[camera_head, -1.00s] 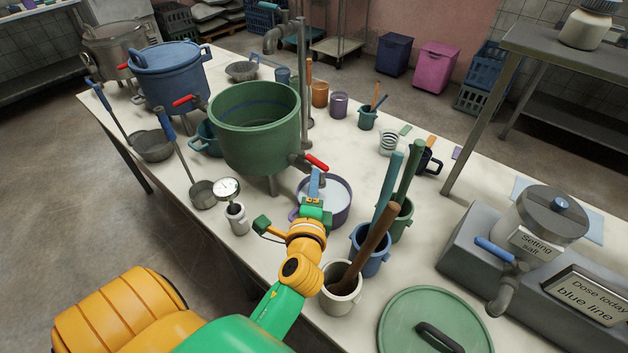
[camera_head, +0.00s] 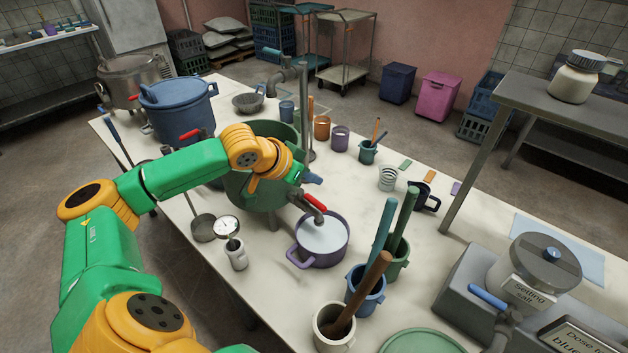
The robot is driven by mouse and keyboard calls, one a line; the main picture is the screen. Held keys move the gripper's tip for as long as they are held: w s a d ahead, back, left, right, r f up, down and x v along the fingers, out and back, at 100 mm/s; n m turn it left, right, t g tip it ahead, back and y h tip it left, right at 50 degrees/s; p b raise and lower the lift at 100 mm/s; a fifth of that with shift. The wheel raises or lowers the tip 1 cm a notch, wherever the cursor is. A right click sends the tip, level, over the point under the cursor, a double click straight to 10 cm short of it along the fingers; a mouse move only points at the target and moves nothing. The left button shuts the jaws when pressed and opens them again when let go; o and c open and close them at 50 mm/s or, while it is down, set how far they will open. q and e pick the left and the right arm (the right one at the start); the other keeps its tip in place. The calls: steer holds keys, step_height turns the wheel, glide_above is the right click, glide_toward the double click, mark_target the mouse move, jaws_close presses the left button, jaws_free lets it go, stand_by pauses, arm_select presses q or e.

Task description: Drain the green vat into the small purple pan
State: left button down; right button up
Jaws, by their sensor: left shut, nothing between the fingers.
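The green vat (camera_head: 245,190) stands on legs on the table, its inside mostly hidden behind my left arm. Its tap, with a red handle (camera_head: 315,202), sticks out at the lower right. The small purple pan (camera_head: 305,262) sits beneath the tap and holds white liquid (camera_head: 325,236). I cannot make out whether a stream is falling. My left gripper (camera_head: 313,179) is shut and empty, at the vat's right side, just above the tap handle in the picture. I cannot tell whether it touches anything. My right gripper is out of view.
Right of the pan stand pots with long-handled tools: blue (camera_head: 365,292), green (camera_head: 397,258) and white (camera_head: 334,330). A gauge (camera_head: 228,226) in a white holder and a ladle (camera_head: 203,228) are left of it. A blue pot (camera_head: 178,108) stands behind.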

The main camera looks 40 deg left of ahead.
mark_target(311, 200)
arm_select(q)
steer(key=f, duration=0.2)
steer(key=w+f+p, duration=0.1)
steer(key=f, duration=0.1)
steer(key=w+f+p, duration=0.1)
steer(key=f, duration=0.1)
steer(key=shift+w+d+f, duration=0.15)
steer(key=shift+w+f, duration=0.05)
steer(key=shift+f, duration=0.1)
steer(key=shift+s+p, duration=0.3)
steer(key=shift+s, duration=0.15)
steer(key=shift+f, duration=0.1)
steer(key=shift+w, duration=0.15)
